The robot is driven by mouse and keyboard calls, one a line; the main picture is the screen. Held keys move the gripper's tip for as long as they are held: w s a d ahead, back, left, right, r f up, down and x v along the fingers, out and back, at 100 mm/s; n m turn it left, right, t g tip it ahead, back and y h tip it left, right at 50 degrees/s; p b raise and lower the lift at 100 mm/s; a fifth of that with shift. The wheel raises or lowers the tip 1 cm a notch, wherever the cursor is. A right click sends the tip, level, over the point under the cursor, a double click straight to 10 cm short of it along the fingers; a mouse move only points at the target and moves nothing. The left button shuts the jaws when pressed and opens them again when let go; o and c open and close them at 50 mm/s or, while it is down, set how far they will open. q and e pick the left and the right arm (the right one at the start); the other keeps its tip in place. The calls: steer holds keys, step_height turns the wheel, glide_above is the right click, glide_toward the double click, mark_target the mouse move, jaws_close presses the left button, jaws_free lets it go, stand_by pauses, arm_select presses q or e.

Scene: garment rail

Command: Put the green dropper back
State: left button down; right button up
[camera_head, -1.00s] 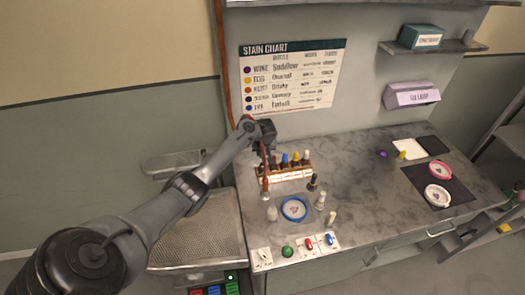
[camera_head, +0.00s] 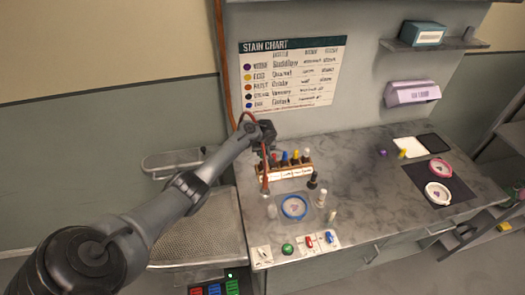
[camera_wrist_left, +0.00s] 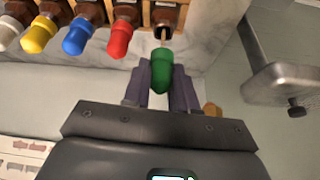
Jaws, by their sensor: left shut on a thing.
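My left gripper (camera_wrist_left: 161,95) is shut on the green dropper (camera_wrist_left: 161,68), holding it by its rubber bulb. Its thin pale stem points towards a brown bottle (camera_wrist_left: 166,14) at the end of the wooden rack. I cannot tell whether the stem tip is inside the neck or just in front of it. In the head view my left gripper (camera_head: 264,136) is above the left end of the rack (camera_head: 296,172); the dropper is hard to make out there. Beside the brown bottle are bottles with red (camera_wrist_left: 120,39), blue (camera_wrist_left: 76,37), yellow and white droppers. My right gripper is not in view.
In front of the rack are a blue-rimmed dish (camera_head: 294,207), a dark bottle (camera_head: 313,181) and a white bottle (camera_head: 321,198). A green button (camera_head: 287,249) and switches line the front edge. The counter's middle is clear. A stain chart (camera_head: 290,75) hangs behind.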

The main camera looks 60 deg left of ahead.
arm_select(q)
steer(key=shift+f, duration=0.45)
stand_by(0.5)
steer(key=shift+f+b, duration=0.15)
steer(key=shift+b, duration=0.15)
steer(key=shift+f+b, duration=0.3)
steer(key=shift+f, duration=0.25)
steer(key=shift+f, duration=0.6)
stand_by(0.4)
steer(key=c, duration=0.8)
jaws_free()
steer(key=shift+r, duration=0.1)
